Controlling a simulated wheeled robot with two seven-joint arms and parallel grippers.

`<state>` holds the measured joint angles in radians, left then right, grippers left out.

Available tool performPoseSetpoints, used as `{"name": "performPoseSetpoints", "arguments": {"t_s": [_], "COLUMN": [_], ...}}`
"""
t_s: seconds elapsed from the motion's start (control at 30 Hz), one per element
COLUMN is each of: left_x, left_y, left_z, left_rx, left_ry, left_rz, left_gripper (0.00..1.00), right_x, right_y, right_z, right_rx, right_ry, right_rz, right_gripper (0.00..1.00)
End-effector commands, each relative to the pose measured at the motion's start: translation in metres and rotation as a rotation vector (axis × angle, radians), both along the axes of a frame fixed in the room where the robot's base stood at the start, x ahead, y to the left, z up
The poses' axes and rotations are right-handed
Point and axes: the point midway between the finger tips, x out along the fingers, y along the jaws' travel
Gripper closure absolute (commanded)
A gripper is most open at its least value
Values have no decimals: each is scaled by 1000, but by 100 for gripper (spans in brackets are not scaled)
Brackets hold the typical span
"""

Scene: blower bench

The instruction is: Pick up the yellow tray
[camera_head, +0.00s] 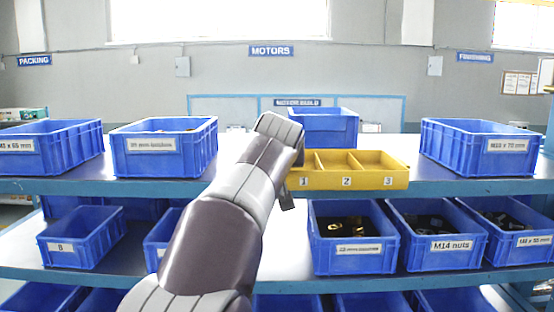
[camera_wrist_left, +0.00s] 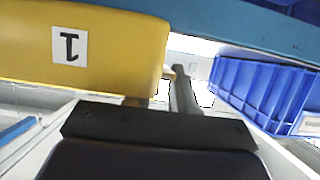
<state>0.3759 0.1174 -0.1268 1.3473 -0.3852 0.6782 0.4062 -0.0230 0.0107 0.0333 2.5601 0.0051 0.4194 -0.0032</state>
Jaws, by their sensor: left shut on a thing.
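The yellow tray (camera_head: 345,180) is at the front of the upper shelf in the head view, roughly level. It has three compartments, labelled 1, 2 and 3, and they look empty. My left gripper (camera_head: 288,188) is at its left end, beside compartment 1, and is shut on the tray. The arm hides part of that end. In the left wrist view the tray wall with label 1 (camera_wrist_left: 110,55) fills the upper left, with the left gripper (camera_wrist_left: 160,88) at its end. I cannot tell whether the tray touches the shelf. My right gripper is not in view.
Blue bins stand on the upper shelf (camera_head: 400,188) at left (camera_head: 165,150), right (camera_head: 480,150) and behind the tray (camera_head: 322,128). More blue bins with parts, such as the M14 nuts bin (camera_head: 440,246), fill the lower shelf. Upper shelf space right of the tray is clear.

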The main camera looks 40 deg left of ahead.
Motion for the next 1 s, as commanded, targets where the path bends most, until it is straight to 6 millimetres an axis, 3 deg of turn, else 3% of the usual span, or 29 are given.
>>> {"name": "performPoseSetpoints", "arguments": {"t_s": [0.17,0.2,0.27,0.67,0.9,1.0], "left_x": [0,0,0,-7,-46,-64], "left_y": [0,0,0,-6,-35,-48], "left_z": [1,1,1,3,21,35], "left_rx": [0,1,1,2,2,1], "left_ry": [-4,-3,-3,-6,-8,-8], "left_rz": [0,-1,-1,-1,-2,-3], "left_gripper": [100,62,45,45,45,45], "right_x": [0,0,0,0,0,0], "right_y": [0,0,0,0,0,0], "right_z": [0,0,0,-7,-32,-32], "right_rx": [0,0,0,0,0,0], "right_ry": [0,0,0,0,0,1], "right_rz": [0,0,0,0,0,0], "right_gripper": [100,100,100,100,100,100]}}
